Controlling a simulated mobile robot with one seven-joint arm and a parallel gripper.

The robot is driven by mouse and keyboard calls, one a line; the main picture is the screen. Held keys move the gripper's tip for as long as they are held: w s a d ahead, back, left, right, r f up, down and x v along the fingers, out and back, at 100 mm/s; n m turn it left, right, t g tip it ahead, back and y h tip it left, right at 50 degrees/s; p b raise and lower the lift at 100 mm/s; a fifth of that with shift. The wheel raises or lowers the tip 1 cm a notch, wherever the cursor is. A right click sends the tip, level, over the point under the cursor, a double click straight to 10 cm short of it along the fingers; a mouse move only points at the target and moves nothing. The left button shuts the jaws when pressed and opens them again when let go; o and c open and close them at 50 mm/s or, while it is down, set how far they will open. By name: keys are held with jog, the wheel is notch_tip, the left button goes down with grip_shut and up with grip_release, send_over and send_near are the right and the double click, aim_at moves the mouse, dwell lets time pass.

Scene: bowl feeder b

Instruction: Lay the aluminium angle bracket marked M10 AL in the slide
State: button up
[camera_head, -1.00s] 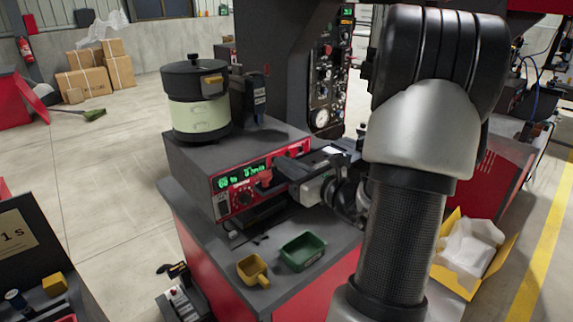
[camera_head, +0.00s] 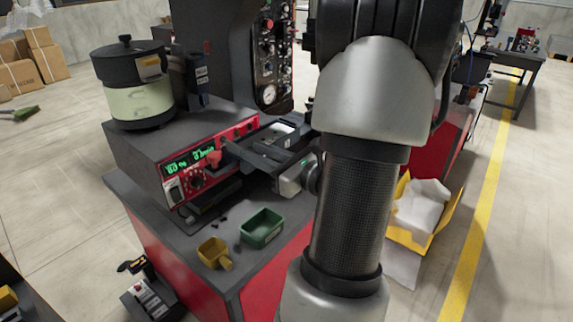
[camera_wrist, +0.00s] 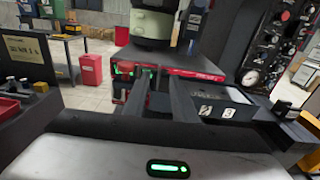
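My gripper (camera_head: 232,150) reaches left in the head view, in front of the red control panel's right end. In the wrist view its two dark fingers (camera_wrist: 160,80) stand apart, with green display light showing between them. I make out no part held between them. A dark tray-like piece with a pale patch (camera_head: 286,130) lies behind the gripper. In the wrist view a similar dark piece with labels, one reading 3 (camera_wrist: 222,98), lies right of the fingers; I cannot tell whether this is the slide. I cannot pick out the M10 AL bracket in either view.
The feeder bowl (camera_head: 139,95) stands on the control box (camera_head: 150,160). A green bin (camera_head: 262,228) and a yellow scoop-like bin (camera_head: 215,253) sit on the bench front, with small dark bits nearby. A gauge panel (camera_head: 272,60) rises behind. An open yellow carton (camera_head: 420,215) stands right.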

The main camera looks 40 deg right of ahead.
jog(key=s+d, duration=0.1)
jog(key=s, duration=0.8)
jog(key=shift+s+r, duration=0.25)
jog(key=shift+d, duration=0.15)
